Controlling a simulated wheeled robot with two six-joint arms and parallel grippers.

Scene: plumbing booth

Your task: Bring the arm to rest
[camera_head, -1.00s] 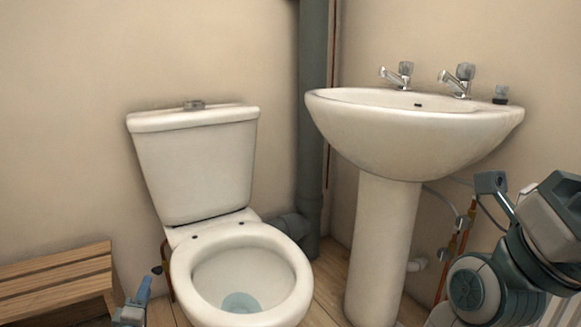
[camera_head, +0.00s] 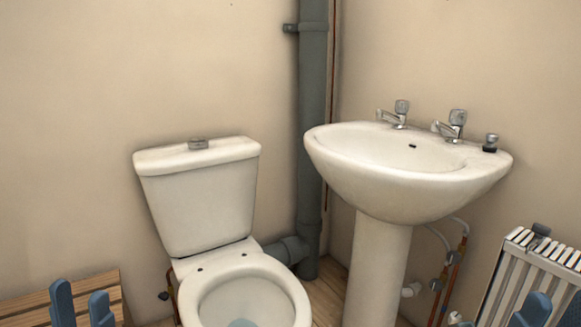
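My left gripper (camera_head: 81,300) shows at the bottom left, in front of the wooden slatted bench. Its two blue fingers stand up with a gap between them, and nothing shows in the gap. My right gripper (camera_head: 552,308) shows only in part at the bottom right corner, in front of the radiator. Blue parts of it rise into view, but the frame edge cuts it off, so its opening is unclear. Both arms are otherwise out of the picture.
A white toilet (camera_head: 200,200) stands at centre left, with a wooden bench (camera_head: 30,308) beside it. A pedestal basin (camera_head: 400,185) with two taps is at the right. A grey pipe (camera_head: 312,130) runs up the corner. A white radiator (camera_head: 515,262) is at far right.

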